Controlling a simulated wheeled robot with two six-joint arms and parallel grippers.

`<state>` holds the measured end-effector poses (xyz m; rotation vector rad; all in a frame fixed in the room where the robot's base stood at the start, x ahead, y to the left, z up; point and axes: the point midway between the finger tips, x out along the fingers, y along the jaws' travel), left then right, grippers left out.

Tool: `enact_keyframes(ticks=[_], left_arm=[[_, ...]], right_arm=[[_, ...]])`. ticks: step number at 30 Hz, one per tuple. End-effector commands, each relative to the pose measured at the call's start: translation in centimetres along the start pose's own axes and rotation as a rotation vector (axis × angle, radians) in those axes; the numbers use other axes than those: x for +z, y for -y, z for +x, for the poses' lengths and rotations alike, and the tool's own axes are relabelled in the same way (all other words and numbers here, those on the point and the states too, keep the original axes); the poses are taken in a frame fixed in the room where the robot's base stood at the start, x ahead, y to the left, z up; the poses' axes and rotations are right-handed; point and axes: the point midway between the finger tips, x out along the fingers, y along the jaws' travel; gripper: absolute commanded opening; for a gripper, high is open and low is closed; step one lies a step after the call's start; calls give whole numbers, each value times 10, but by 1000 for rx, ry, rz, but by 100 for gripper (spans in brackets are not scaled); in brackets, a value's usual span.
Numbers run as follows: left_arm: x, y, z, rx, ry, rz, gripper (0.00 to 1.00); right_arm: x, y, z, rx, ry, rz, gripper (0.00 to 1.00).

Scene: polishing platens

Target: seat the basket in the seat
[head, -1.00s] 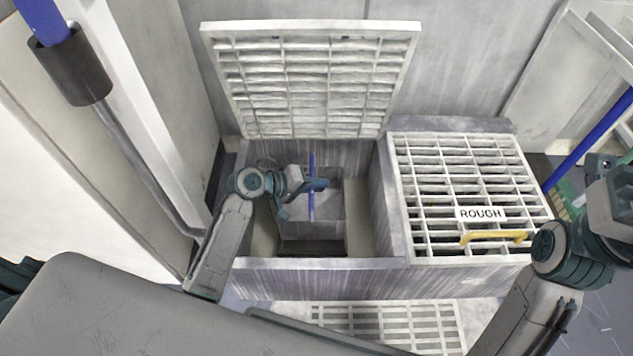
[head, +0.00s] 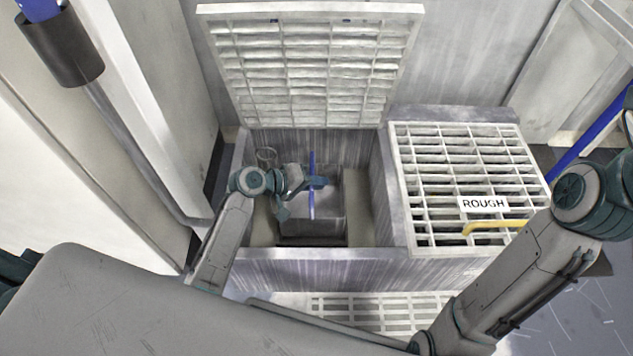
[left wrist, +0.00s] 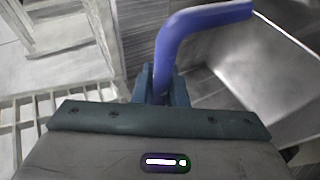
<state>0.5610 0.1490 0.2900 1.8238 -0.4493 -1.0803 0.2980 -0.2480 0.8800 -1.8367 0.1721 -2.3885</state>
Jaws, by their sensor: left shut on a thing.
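The basket (head: 328,205) is a grey metal box with a blue bar handle (head: 312,200). It is inside the open pit at the middle of the head view. My left gripper (head: 317,183) is shut on the blue handle. In the left wrist view the bent blue handle (left wrist: 205,18) rises from between the fingers (left wrist: 162,85), and grey metal walls show at right. The seat appears to be the recess low in the pit, between two pale side ledges (head: 360,215). The basket and arm hide much of it, and I cannot tell whether the basket touches it. My right gripper is out of view.
A raised grate lid (head: 310,70) stands open behind the pit. A closed grate marked ROUGH (head: 455,165), with a yellow handle (head: 495,225), covers the right bay. The pit's front wall (head: 320,268) and divider (head: 392,200) border the basket closely.

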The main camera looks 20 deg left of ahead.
Motion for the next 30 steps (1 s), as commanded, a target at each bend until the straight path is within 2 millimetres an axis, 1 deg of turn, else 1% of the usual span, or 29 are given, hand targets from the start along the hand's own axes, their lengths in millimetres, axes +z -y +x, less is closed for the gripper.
enact_keyframes(ticks=[8,18,30], left_arm=[[-1,-2,0,2,-1,1,0],[0,-2,-1,2,0,0,0],[0,-1,0,2,-1,1,0]], right_arm=[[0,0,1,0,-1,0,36],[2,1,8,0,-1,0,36],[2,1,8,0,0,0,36]])
